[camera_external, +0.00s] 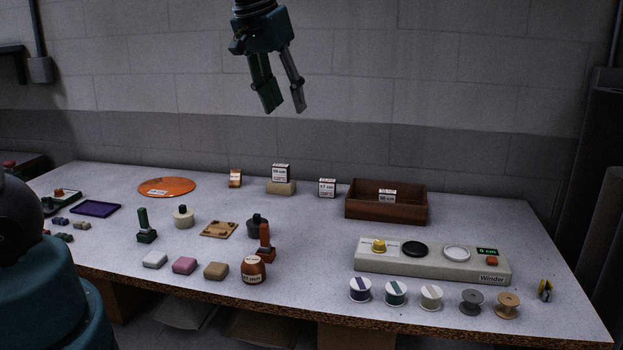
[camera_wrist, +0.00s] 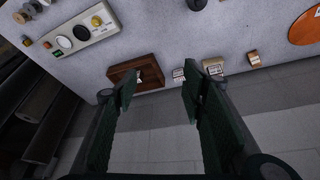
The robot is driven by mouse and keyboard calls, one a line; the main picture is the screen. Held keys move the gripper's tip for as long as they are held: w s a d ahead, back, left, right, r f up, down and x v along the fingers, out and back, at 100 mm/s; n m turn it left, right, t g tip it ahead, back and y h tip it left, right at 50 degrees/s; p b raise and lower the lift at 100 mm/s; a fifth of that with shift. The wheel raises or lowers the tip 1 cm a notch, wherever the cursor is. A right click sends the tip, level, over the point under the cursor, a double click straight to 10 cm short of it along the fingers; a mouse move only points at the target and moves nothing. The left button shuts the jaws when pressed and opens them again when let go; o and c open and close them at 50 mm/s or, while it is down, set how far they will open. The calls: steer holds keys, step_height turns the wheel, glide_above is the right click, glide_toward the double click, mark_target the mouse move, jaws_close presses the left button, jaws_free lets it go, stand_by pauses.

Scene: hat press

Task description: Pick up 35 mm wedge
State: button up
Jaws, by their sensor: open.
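My gripper (camera_external: 286,108) is open and empty, high above the back of the table. Its two fingers also show in the wrist view (camera_wrist: 159,92), spread apart with nothing between them. No label that I can read says 35 mm, so I cannot tell for sure which thing is the wedge. A small brown block (camera_external: 235,178) with a pale label stands at the back, right of the orange disc; it also shows in the wrist view (camera_wrist: 253,58). Several small grey and brown pieces (camera_external: 62,222) lie at the far left, too small to make out.
The orange disc (camera_external: 167,187), small labelled boxes (camera_external: 327,188) and a brown wooden tray (camera_external: 415,211) line the back. A winder (camera_external: 430,268) and several spools (camera_external: 396,293) are at right. Stamps (camera_external: 146,228) and coloured blocks (camera_external: 184,265) are left of centre. The table centre is clear.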

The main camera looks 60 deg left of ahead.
steer(key=w+a+f+n+g, duration=0.1)
steer(key=w+a+f, duration=0.1)
steer(key=a, duration=0.3)
steer(key=w+a+f+n, duration=0.1)
steer(key=w+a, duration=0.2)
steer(key=a, duration=0.3)
steer(key=n+g+h+b, duration=0.1)
steer(key=n+g, duration=0.2)
steer(key=n, duration=0.2)
glide_above(236, 172)
steer(key=f, duration=2.4)
steer(key=shift+d, duration=0.3)
steer(key=shift+s+a+f, duration=0.15)
steer(key=shift+a+f, duration=0.05)
steer(key=shift+a, duration=0.1)
steer(key=shift+f, duration=1.3)
steer(key=shift+f, duration=2.6)
